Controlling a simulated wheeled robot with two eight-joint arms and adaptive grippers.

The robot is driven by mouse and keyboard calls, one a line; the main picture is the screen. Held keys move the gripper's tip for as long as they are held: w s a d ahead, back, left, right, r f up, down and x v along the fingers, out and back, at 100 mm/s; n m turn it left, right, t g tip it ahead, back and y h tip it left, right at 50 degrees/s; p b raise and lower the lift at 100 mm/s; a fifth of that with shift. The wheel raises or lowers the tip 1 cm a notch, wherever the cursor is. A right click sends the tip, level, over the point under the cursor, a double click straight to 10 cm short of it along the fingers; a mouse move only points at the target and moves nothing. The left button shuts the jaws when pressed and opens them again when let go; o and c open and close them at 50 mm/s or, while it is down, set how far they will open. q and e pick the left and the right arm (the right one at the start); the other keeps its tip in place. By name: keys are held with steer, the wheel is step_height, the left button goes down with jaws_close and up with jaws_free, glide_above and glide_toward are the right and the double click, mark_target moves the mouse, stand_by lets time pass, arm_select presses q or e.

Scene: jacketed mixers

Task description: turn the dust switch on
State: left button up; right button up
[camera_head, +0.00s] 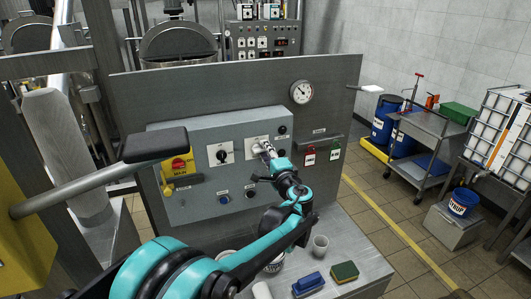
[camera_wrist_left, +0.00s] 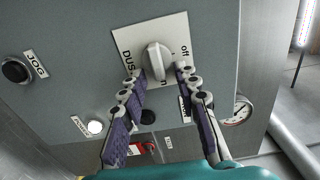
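The dust switch is a pale grey knob (camera_wrist_left: 157,62) on a white plate (camera_wrist_left: 125,42) marked "DUS…" and "off"; the rest of its lettering is partly covered. The plate also shows at the right of the grey control panel in the head view (camera_head: 252,153), partly hidden by my gripper. My left gripper (camera_wrist_left: 160,77) is open, with one fingertip on each side of the knob. Narrow gaps seem to show between the knob and both fingertips. In the head view my left gripper (camera_head: 268,150) is at the panel. My right gripper is out of view.
Beside the dust switch are another rotary switch (camera_head: 221,154), a yellow plate with a red part (camera_head: 178,168) and a JOG button (camera_wrist_left: 15,70). A gauge (camera_head: 301,92) is above right. A cup (camera_head: 320,245), blue brush (camera_head: 308,284) and sponge (camera_head: 345,271) stand on the ledge below.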

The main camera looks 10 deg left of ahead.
arm_select(q)
steer(key=shift+s, duration=0.1)
steer(key=v, duration=1.2)
steer(key=shift+a, duration=0.1)
